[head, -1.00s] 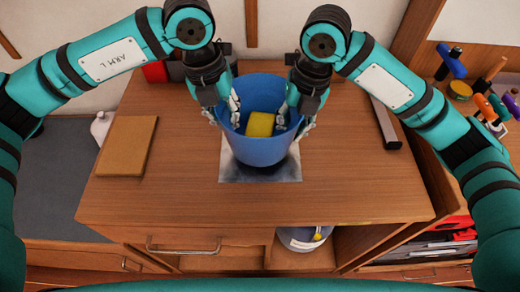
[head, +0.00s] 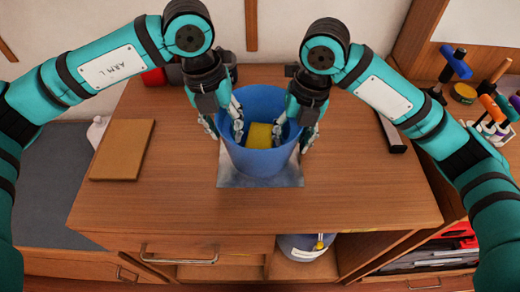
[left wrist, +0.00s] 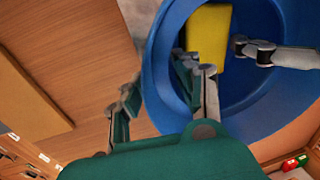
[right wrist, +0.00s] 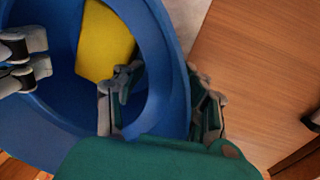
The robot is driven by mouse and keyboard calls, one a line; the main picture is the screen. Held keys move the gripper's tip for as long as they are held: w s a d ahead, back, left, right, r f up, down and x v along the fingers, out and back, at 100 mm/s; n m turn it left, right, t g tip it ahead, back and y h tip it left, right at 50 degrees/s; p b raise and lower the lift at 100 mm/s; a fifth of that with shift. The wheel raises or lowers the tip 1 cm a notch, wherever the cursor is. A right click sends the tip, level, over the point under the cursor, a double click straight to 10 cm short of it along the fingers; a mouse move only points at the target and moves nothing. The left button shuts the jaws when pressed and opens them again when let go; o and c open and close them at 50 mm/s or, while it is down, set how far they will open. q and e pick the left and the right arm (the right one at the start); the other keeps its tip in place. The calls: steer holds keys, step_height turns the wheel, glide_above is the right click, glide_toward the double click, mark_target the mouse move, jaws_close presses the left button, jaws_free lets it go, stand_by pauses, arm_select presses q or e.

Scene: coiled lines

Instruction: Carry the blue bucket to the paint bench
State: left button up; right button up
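The blue bucket (head: 262,163) stands upright on a grey metal plate (head: 230,181) on the wooden bench top (head: 350,195). A yellow block (head: 260,136) lies inside it. My left gripper (head: 222,128) straddles the left rim, one finger inside and one outside. In the left wrist view a gap shows between the outer finger and the bucket wall (left wrist: 156,75). My right gripper (head: 294,138) straddles the right rim likewise; in the right wrist view its fingers stand apart from the wall (right wrist: 168,85). Both look open.
A brown board (head: 122,150) lies at the left of the bench top. A dark bar (head: 392,135) lies at the right. Dark and red containers stand behind. Tools (head: 490,100) stand on a surface at far right. A blue container (head: 305,246) sits on the shelf below.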

steer(key=shift+r, duration=0.1)
arm_select(q)
step_height(320, 180, up, 11)
steer(key=a, duration=0.1)
steer(key=shift+a, duration=0.25)
arm_select(e)
step_height(320, 180, up, 12)
steer(key=d, duration=0.1)
steer(key=shift+d, duration=0.35)
steer(key=shift+f, duration=0.2)
